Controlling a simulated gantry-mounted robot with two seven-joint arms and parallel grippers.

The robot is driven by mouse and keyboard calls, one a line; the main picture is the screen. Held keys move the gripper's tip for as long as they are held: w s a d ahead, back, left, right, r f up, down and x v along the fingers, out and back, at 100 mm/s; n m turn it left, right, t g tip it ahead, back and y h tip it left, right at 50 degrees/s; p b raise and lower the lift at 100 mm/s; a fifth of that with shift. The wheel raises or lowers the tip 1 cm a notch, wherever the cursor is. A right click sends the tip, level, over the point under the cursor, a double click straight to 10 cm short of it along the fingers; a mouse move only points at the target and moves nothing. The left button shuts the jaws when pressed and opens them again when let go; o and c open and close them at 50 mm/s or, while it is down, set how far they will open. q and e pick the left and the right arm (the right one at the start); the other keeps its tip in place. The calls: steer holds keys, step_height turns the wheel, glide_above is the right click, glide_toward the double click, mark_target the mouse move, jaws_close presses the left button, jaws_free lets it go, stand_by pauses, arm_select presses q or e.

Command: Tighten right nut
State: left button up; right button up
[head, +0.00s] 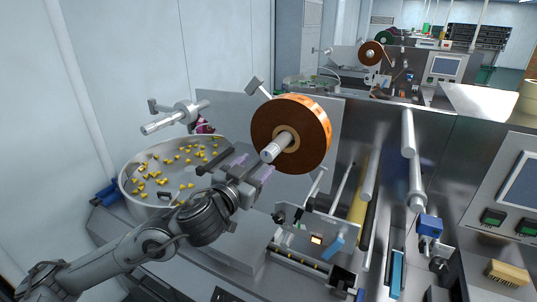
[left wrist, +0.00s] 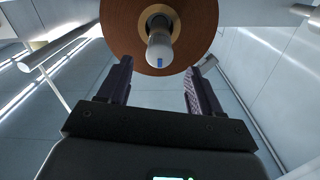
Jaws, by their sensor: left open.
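A brown film roll (head: 318,133) with an orange rim sits on a silver shaft (head: 285,144) that points toward me. The shaft's rounded metal end (head: 268,154) may be the nut, but I cannot tell for sure. In the left wrist view this end (left wrist: 159,45) has a small blue mark, and the roll (left wrist: 125,25) is behind it. My left gripper (head: 255,168) is open and empty, just below and left of the shaft end. In the wrist view its two fingers (left wrist: 159,72) point toward the shaft, one on each side, apart from it. My right gripper is not in view.
An empty shaft (head: 175,118) with a collar sticks out at left. Below it is a round steel bowl (head: 128,182) with several yellow pieces. Metal rollers (head: 409,165) and a blue block (head: 430,225) stand at right. Air around the left gripper's fingers looks clear.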

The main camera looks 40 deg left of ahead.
mark_target(266, 157)
arm_select(q)
steer(key=shift+p+x, duration=0.4)
steer(key=shift+x, duration=3.3)
steer(key=c, duration=1.1)
steer(key=shift+o, duration=0.2)
